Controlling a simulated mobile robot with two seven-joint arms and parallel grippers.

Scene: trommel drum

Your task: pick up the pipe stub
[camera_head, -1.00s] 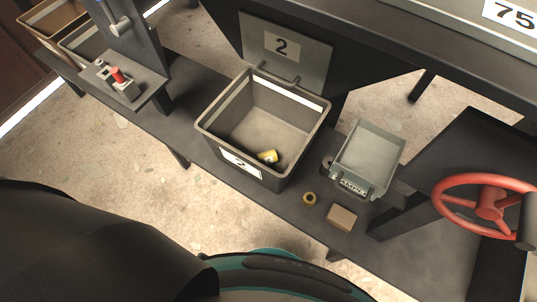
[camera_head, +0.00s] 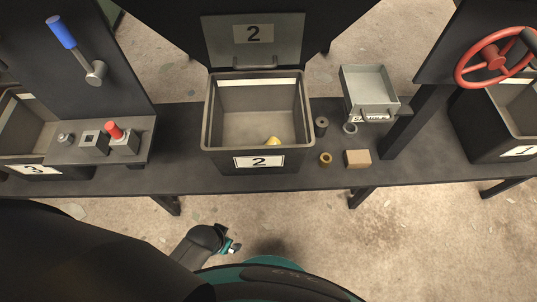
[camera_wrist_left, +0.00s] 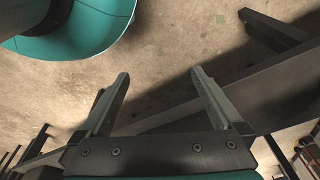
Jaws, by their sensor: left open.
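A short dark grey cylinder (camera_head: 321,126), which looks like the pipe stub, stands on the bench just right of bin 2 in the head view. A brass-coloured ring (camera_head: 325,159) lies in front of it, and a small grey ring (camera_head: 350,128) lies to its right; both are also round, hollow-looking parts. A yellow piece (camera_head: 273,141) lies partly hidden inside bin 2 (camera_head: 207,135). My left gripper (camera_wrist_left: 162,85) is open and empty in the left wrist view, over the floor and away from these parts. My right gripper is not in view.
A tan block (camera_head: 357,158) sits on the bench (camera_head: 230,182) near the rings. A grey sample tray (camera_head: 372,82) stands behind.

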